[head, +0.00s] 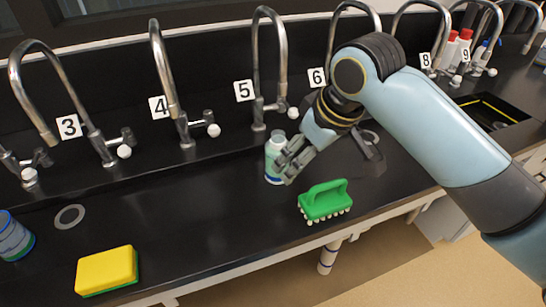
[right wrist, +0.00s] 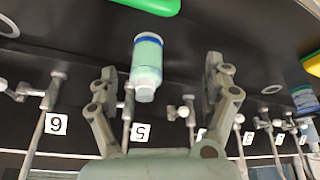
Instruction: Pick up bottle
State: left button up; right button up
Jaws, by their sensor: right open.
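The bottle (head: 274,160) is pale green with a white base and a blue band. It stands on the black counter below the tap marked 5. My right gripper (head: 287,165) is right beside it and partly covers it in the head view. In the right wrist view the bottle (right wrist: 148,65) shows between the two spread fingers of the right gripper (right wrist: 165,85), with a gap on each side. The gripper is open and holds nothing. My left gripper is not in view.
A green brush (head: 325,202) lies close to the bottle, near the counter's front edge. A yellow sponge (head: 107,270) and a blue-banded container (head: 14,238) are at the left. Curved taps (head: 268,60) line the back. The counter (head: 200,215) between sponge and brush is clear.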

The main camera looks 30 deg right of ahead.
jog(key=r, duration=0.2)
send_over(282, 144)
jog(key=s, duration=0.3)
jog(key=x, duration=0.5)
jog(key=shift+w+d, duration=0.1)
jog(key=shift+d, duration=0.05)
jog(key=x, duration=0.6)
jog(key=shift+w+d+p, duration=0.1)
jog(key=shift+w+p, duration=0.05)
jog(key=shift+p, duration=0.15)
jog(key=shift+r, duration=0.1)
jog(key=c, duration=1.6)
